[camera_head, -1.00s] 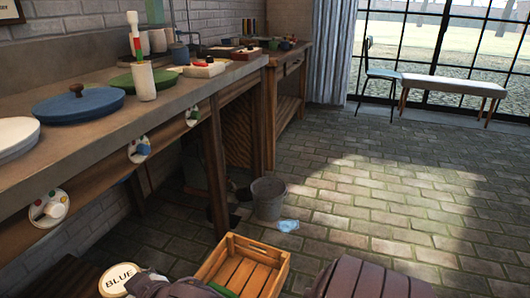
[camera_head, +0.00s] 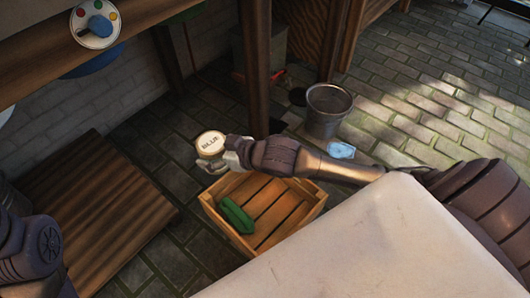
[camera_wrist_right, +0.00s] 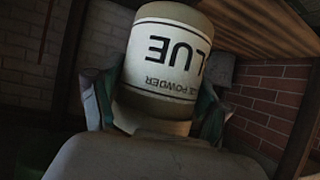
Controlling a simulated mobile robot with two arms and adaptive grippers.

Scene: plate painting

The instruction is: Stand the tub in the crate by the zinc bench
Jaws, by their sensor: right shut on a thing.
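The crate (camera_head: 305,217) is slatted wood and stands on the floor below the gripper. The tub appears just beyond the crate's far left corner; its height above the floor is hard to tell. A green object (camera_head: 236,216) lies in the crate. My left gripper is out of view.
The bench (camera_head: 150,18) runs along the upper left, with its leg (camera_head: 255,75) behind the tub. A metal bucket (camera_head: 327,112) and a blue cloth (camera_head: 341,151) are on the brick floor behind my right forearm. A low wooden slatted platform (camera_head: 95,215) lies left of the crate.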

